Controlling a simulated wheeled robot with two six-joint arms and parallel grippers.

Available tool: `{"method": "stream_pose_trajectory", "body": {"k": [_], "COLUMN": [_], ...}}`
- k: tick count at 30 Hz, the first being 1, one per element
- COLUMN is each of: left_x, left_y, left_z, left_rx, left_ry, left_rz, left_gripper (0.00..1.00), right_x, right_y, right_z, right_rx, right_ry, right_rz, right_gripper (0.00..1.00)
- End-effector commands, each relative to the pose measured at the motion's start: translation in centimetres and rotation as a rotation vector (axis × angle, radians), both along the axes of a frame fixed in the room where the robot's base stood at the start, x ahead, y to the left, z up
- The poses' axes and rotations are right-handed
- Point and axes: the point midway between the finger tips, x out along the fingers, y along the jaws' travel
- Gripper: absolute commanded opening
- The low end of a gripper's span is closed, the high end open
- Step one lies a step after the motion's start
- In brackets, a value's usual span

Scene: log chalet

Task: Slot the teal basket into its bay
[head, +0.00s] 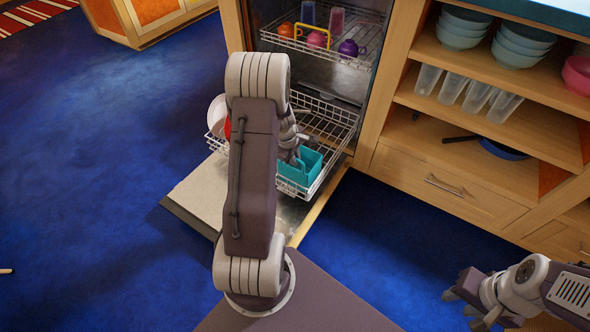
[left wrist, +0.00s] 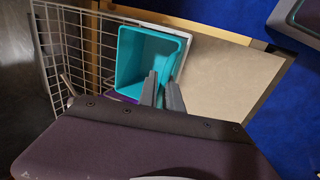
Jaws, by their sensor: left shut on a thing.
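The teal basket (head: 300,172) is in the front right corner area of the pulled-out lower dishwasher rack (head: 330,112). My left gripper (head: 292,157) is at the basket's rim, partly hidden behind my own arm. In the left wrist view the open-topped basket (left wrist: 139,58) sits beside the white wire grid, and the fingers (left wrist: 163,90) are shut on its near wall. I cannot tell whether the basket's base rests fully on the rack. My right gripper (head: 466,299) is empty and open, over the floor at the lower right.
A white plate (head: 217,113) and a red item (head: 228,128) stand at the rack's left. The upper rack (head: 340,46) holds cups and mugs. The lowered door (head: 200,195) lies beneath. Open shelves with bowls (head: 463,26) and glasses (head: 452,88) stand right; blue floor is clear.

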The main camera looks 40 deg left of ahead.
Motion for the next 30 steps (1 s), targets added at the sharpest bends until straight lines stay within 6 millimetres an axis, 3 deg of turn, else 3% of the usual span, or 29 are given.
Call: {"method": "stream_pose_trajectory", "body": {"k": [6, 16, 19, 27, 30], "left_x": [0.0, 0.0, 0.0, 0.0, 0.0], "left_y": [0.0, 0.0, 0.0, 0.0, 0.0], "left_z": [-3.9, -3.8, -3.7, -3.6, -2.8], "left_rx": [0.000, 0.000, 0.000, 0.000, 0.000], "left_ry": [0.000, 0.000, 0.000, 0.000, -0.001], "left_rz": [0.000, 0.000, 0.000, 0.000, 0.000], "left_gripper": [0.00, 0.00, 0.31, 0.31, 0.31], "right_x": [0.0, 0.0, 0.0, 0.0, 0.0], "right_y": [0.0, 0.0, 0.0, 0.0, 0.0], "right_z": [-3.2, -3.0, -2.9, -2.9, -2.1], "right_rx": [0.000, 0.000, 0.000, 0.000, 0.000], "right_ry": [0.000, 0.000, 0.000, 0.000, 0.000], "right_rz": [0.000, 0.000, 0.000, 0.000, 0.000], "right_gripper": [0.36, 0.36, 0.36, 0.36, 0.36]}}
